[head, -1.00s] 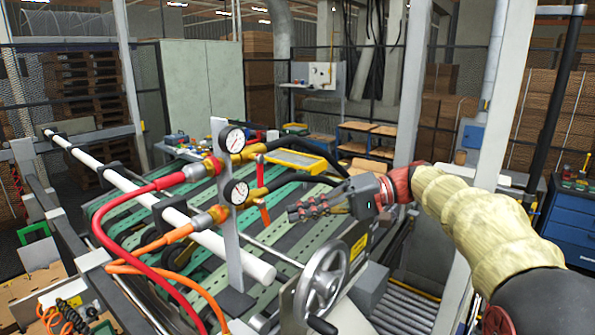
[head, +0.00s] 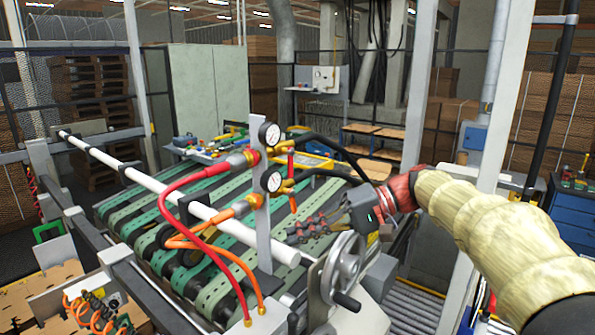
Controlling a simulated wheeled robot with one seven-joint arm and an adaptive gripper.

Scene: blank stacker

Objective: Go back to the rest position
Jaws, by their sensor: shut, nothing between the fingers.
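My gripper (head: 296,232) is at the end of my cream-sleeved arm, right of the picture's middle, pointing left. Its dark, jointed fingers look closed together, with nothing held in them. It shows in front of the green slatted belts of the machine (head: 150,225), just right of the gauge post (head: 263,225) and above the handwheel (head: 345,272). I cannot tell how near the fingers are to the post or the belts.
Two dial gauges (head: 270,134) with red and orange hoses (head: 172,210) stand close on the left. A white bar (head: 215,220) crosses the machine. A pale upright post (head: 420,80) stands behind my arm. A roller track (head: 412,305) lies below, and a blue drawer cabinet (head: 575,225) is far right.

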